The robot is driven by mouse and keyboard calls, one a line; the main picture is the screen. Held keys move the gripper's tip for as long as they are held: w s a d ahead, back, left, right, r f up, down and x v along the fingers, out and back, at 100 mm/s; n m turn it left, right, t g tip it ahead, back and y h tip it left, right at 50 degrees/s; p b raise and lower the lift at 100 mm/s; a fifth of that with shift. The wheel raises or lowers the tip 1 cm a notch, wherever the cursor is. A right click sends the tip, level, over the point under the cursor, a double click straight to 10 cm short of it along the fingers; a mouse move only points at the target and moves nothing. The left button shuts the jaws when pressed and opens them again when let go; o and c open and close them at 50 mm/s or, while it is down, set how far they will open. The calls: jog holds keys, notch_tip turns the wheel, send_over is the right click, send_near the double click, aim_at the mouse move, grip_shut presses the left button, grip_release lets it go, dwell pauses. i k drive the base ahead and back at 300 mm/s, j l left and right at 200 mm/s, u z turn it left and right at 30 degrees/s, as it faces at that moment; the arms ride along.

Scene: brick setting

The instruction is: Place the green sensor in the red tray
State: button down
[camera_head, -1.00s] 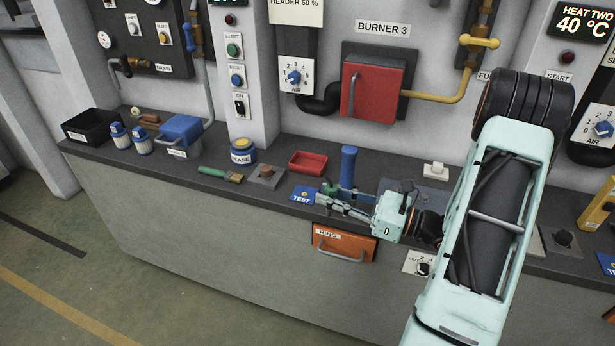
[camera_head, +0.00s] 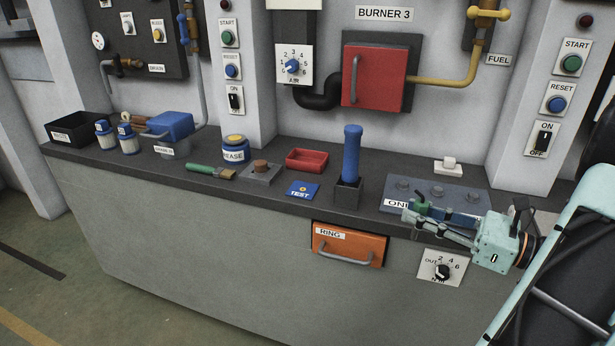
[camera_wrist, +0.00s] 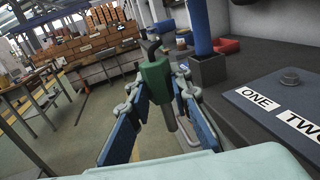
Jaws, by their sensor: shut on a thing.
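The green sensor (camera_wrist: 156,82) is held between the two fingers of my gripper (camera_wrist: 150,105) in the wrist view. It has a dark top and a grey stem pointing down. In the head view the green sensor (camera_head: 421,203) shows at the fingertips of my gripper (camera_head: 418,220), in front of the panel labelled ONE, near the counter's front edge. The red tray (camera_head: 307,160) lies empty on the counter, to the left of my gripper and behind the blue TEST card. It shows partly in the wrist view (camera_wrist: 228,45).
A blue upright handle in a dark block (camera_head: 348,170) stands between my gripper and the red tray. The blue TEST card (camera_head: 302,190), a block with a brown knob (camera_head: 261,172), a brush (camera_head: 212,171) and a grease jar (camera_head: 235,150) are nearby. An orange RING drawer (camera_head: 348,245) is below.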

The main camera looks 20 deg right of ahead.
aim_at(308, 164)
jog(key=i, duration=1)
